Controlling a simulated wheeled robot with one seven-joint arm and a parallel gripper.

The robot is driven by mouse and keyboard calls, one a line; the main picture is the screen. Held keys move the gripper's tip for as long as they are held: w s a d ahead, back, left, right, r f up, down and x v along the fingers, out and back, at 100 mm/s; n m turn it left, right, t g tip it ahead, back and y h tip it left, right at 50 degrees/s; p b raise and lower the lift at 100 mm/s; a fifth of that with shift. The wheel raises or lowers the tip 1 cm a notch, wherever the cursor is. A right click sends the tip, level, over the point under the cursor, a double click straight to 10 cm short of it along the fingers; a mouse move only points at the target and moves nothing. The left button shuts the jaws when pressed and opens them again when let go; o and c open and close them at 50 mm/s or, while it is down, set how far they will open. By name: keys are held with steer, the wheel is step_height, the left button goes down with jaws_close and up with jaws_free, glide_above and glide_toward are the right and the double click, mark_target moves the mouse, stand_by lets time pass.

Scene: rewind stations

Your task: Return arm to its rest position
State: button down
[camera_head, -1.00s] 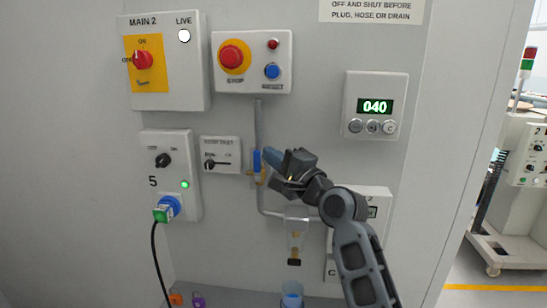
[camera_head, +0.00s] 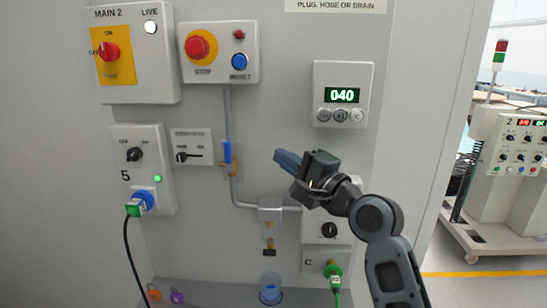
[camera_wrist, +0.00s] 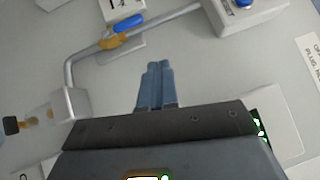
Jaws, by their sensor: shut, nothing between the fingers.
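My gripper (camera_head: 277,155) is in front of the grey wall panel, right of the blue-handled valve (camera_head: 227,152) and apart from it. Its blue-grey fingers are together with nothing between them, and they also show in the wrist view (camera_wrist: 157,85). My arm reaches up from the lower right, bent at the elbow. In the wrist view the valve's blue lever (camera_wrist: 129,24) lies beyond the fingertips, up and to the left, on its pipe.
The display box reading 040 (camera_head: 342,95) is above right of my gripper. A clear filter bowl (camera_head: 269,228) hangs below, over a blue cup (camera_head: 270,289). A green plug with cable (camera_head: 334,272) is lower right. Blank wall lies between valve and display.

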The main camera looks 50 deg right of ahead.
steer(key=shift+s+a, duration=0.1)
steer(key=shift+s, duration=0.35)
stand_by(0.3)
steer(key=s+a+f+n+g, duration=0.2)
steer(key=s+a+f+n, duration=0.4)
steer(key=f, duration=0.3)
steer(key=s+a+f+n+g, duration=0.1)
steer(key=s+a+f+n, duration=0.3)
steer(key=s+f, duration=0.45)
steer(key=s+a+n+g+y, duration=0.1)
steer(key=s+a+n, duration=0.4)
steer(key=s, duration=0.5)
steer(key=s+a+n+y, duration=0.1)
steer(key=s+a+n, duration=0.5)
steer(key=s, duration=0.4)
steer(key=shift+f+g+y, duration=0.35)
steer(key=shift+g+y, duration=0.05)
